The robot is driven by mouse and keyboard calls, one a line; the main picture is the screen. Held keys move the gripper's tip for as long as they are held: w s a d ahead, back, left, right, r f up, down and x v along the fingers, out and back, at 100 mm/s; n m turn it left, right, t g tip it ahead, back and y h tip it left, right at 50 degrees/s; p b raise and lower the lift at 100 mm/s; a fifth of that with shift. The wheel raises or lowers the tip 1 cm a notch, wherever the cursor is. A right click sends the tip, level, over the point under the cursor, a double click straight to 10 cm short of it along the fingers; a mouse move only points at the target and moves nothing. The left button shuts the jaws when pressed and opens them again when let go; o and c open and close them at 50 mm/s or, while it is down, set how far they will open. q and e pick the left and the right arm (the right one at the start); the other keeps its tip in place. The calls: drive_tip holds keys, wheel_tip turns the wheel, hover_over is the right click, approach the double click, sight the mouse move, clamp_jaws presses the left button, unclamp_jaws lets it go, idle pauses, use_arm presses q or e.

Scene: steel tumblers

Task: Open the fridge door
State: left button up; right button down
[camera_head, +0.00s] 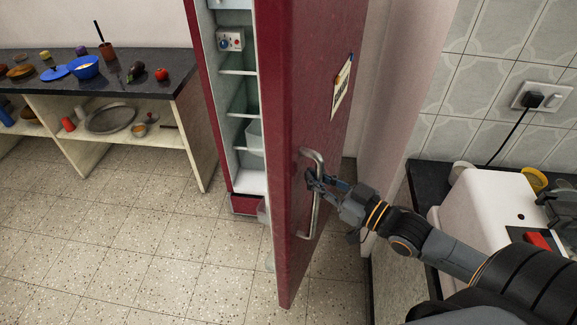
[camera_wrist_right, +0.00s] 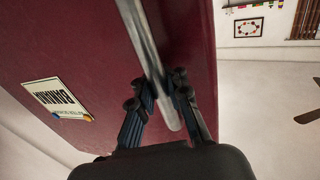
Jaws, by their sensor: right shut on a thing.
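The red fridge door (camera_head: 300,130) stands wide open in the head view, swung out from the red fridge body, with the pale shelved interior (camera_head: 240,130) showing to its left. A metal bar handle (camera_head: 318,205) is on the door's outer face. My right gripper (camera_head: 315,184) is shut on the handle. In the right wrist view the fingers (camera_wrist_right: 163,95) sit on both sides of the handle bar (camera_wrist_right: 150,55), in front of the red door (camera_wrist_right: 70,50). My left gripper is not in view.
A dark counter (camera_head: 172,84) with a blue bowl (camera_head: 84,68) and other items stands at the left. At the right is a counter with a white appliance (camera_head: 485,210), close to my right arm. The tiled floor (camera_head: 150,250) left of the door is clear.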

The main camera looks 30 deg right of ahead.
drive_tip(key=s+d+n+g+y+p, duration=0.1)
drive_tip(key=s+d, duration=0.3)
drive_tip(key=shift+s+d+f+y, duration=0.2)
drive_tip(key=shift+f+y, duration=0.1)
drive_tip(key=shift+y, duration=0.1)
drive_tip(key=c, duration=1.4)
unclamp_jaws()
drive_tip(key=shift+o, duration=0.4)
drive_tip(key=shift+a+r, duration=0.1)
drive_tip(key=shift+r, duration=0.15)
wheel_tip(320, 180, up, 10)
